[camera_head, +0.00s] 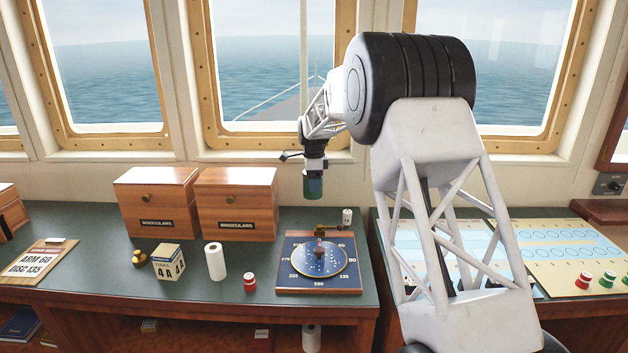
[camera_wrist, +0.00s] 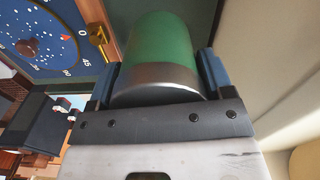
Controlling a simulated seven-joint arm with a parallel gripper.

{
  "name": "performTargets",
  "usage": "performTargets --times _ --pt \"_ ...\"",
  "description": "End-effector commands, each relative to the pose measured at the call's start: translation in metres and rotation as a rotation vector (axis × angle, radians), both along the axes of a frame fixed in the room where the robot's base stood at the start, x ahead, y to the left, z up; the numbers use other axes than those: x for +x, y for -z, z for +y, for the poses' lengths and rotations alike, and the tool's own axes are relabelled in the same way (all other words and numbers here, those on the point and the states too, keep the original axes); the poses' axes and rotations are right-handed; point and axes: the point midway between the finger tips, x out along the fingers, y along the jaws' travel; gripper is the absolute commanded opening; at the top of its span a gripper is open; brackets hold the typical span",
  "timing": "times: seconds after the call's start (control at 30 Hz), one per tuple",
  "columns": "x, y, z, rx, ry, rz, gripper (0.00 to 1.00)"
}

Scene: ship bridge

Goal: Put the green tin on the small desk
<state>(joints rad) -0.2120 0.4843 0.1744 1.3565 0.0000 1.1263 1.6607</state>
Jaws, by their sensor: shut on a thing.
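The green tin (camera_head: 313,187) is held in my gripper (camera_head: 313,172), above the back part of the green-topped desk, behind the compass board. In the wrist view the tin (camera_wrist: 166,50) is green with a bare metal band, and it sits between the two blue fingers of my gripper (camera_wrist: 158,85). The tin hangs upright, apart from the desk top. Two green-topped desks show: a wide one (camera_head: 215,290) on the left and another on the right (camera_head: 380,232), partly hidden behind my arm. I cannot tell which is the small desk.
The compass board (camera_head: 290,283) lies just in front of the tin. Two wooden binocular boxes (camera_head: 236,204) stand to its left. A white roll (camera_head: 215,261), a card block (camera_head: 168,262), a red-topped piece (camera_head: 249,281) and a small white cylinder (camera_head: 347,217) stand nearby. Charts (camera_head: 540,250) cover the right desk.

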Motion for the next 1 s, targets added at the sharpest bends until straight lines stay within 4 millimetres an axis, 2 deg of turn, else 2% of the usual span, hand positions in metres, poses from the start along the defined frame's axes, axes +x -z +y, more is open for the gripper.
performTargets --times 0.17,0.37,1.0 --pt "-0.001 -0.001 -0.003 0.000 -0.018 0.000 0.44" --pt "-0.006 -0.003 -0.017 0.000 -0.100 0.000 0.44" --pt "-0.046 -0.017 -0.107 0.000 -0.685 -0.001 0.44"
